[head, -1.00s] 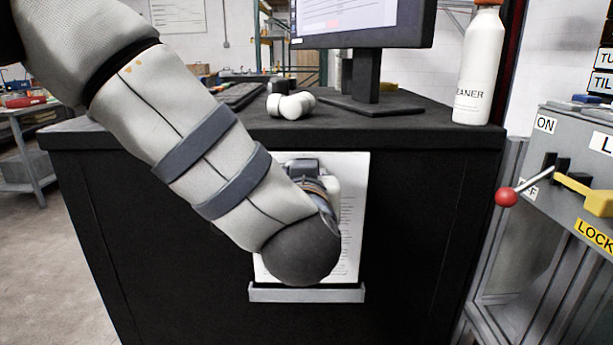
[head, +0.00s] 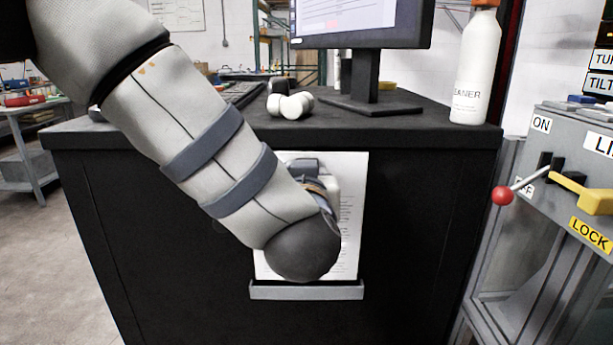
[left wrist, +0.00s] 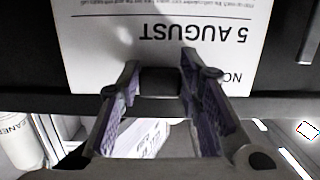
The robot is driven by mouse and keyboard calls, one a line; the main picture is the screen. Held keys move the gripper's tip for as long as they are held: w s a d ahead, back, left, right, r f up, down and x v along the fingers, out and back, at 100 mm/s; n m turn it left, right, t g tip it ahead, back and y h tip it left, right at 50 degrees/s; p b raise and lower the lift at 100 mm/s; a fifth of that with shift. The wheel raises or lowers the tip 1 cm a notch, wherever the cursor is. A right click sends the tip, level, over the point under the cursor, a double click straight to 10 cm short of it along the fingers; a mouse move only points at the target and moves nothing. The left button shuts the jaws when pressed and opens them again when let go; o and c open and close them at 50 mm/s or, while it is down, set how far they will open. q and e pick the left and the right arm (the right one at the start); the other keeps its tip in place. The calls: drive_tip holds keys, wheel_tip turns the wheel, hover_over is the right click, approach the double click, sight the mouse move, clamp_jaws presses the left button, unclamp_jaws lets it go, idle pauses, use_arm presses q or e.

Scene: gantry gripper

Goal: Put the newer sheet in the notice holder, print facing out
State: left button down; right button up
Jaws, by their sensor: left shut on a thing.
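A white printed sheet (head: 348,215) stands upright against the black desk front, its lower edge at the grey ledge of the notice holder (head: 306,291). I cannot tell whether that edge is inside the ledge. Lines of print face outward. In the left wrist view the sheet (left wrist: 105,55) reads "5 AUGUST", upside down in that picture. My left gripper (left wrist: 160,72) is shut on the sheet at its top edge, where a dark block shows between the fingers. In the head view my left arm hides the gripper's fingertips and much of the sheet. My right gripper is out of view.
The desk top (head: 400,125) above carries a monitor (head: 362,25), a white cleaner bottle (head: 477,70) and a white rounded object (head: 290,105). A grey control box with a red-knobbed lever (head: 503,195) stands at the right. The desk front beside the sheet is clear.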

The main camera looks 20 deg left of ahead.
use_arm(q)
drive_tip(key=shift+f, duration=2)
drive_tip(key=c, duration=1.1)
unclamp_jaws()
drive_tip(key=shift+o, duration=0.2)
drive_tip(key=v, duration=1.2)
drive_tip(key=shift+f, duration=0.1)
